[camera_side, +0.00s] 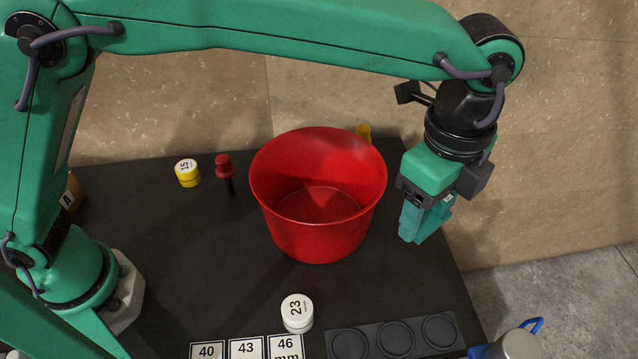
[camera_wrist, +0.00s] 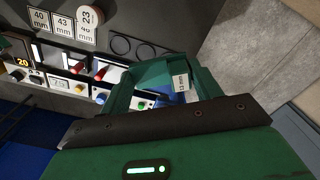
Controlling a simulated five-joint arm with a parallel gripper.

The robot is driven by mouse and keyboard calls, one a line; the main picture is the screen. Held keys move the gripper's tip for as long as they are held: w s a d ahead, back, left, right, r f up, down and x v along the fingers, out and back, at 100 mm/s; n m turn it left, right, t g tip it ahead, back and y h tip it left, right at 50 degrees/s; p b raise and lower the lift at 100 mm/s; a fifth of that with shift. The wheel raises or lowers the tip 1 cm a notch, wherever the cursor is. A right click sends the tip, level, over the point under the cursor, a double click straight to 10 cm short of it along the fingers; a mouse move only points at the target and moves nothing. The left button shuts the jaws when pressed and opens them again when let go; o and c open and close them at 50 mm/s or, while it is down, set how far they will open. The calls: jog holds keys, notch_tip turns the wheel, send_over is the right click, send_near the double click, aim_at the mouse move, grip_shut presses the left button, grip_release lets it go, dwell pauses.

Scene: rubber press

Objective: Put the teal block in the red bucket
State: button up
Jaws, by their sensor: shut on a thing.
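The red bucket (camera_side: 318,235) stands upright on the dark table, its open mouth facing up and its inside looking empty. My gripper (camera_side: 430,200) is to the right of the bucket, pointing down, near the table's right edge. It is shut on the teal block (camera_side: 421,228), which hangs beside the bucket, outside its rim. In the wrist view the block (camera_wrist: 155,73) shows between the green fingers, partly hidden by them. The bucket cannot be made out in the wrist view.

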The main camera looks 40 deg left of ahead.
jog(key=w+a+n, duration=0.6)
jog(key=a+n, duration=0.6)
jog(key=n, duration=1.8)
send_over(316, 203)
notch_tip(316, 203, down, 21)
jog(key=shift+f, duration=0.15)
jog(key=o, duration=0.6)
jog(key=shift+f, duration=0.15)
jog(key=o, duration=0.5)
jog(key=shift+c, duration=0.2)
